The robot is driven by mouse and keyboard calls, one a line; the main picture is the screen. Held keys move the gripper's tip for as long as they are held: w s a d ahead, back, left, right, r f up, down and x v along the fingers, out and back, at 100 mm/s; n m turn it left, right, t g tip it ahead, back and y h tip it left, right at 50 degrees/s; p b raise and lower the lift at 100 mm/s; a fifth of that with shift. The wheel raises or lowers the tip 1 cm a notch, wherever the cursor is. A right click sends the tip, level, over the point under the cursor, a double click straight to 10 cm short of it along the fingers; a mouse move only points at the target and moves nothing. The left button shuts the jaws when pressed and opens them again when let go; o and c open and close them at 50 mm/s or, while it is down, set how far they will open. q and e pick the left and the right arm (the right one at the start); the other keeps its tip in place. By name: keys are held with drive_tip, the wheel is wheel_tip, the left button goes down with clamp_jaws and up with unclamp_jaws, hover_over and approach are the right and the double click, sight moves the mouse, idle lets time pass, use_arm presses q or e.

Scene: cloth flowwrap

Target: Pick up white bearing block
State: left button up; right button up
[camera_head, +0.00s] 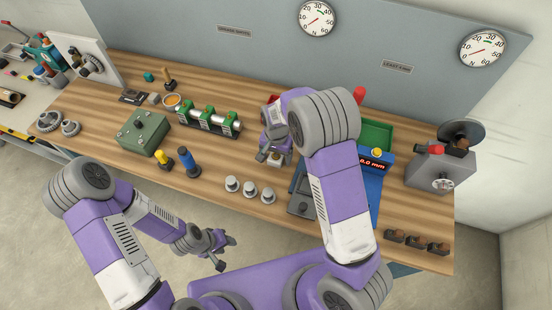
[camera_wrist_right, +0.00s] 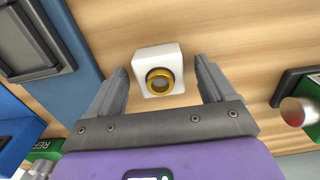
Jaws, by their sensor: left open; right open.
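The white bearing block (camera_wrist_right: 158,70), with a gold ring around a grey bore, sits on the wooden bench in the right wrist view. My right gripper (camera_wrist_right: 162,88) is open, with one finger on each side of the block and visible gaps between. In the head view my right gripper (camera_head: 271,156) is low over the middle of the bench, and the arm hides much of the area around it. My left gripper (camera_head: 226,252) is open and empty, in front of the bench and away from the block.
A rail with green-and-silver parts (camera_head: 209,120) lies left of my right gripper. Several white-topped cylinders (camera_head: 249,189) stand near the front edge. A green box (camera_head: 142,132) stands at left.

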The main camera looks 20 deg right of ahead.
drive_tip(key=shift+r, duration=0.1)
drive_tip(key=c, duration=1.3)
drive_tip(key=shift+o, duration=0.2)
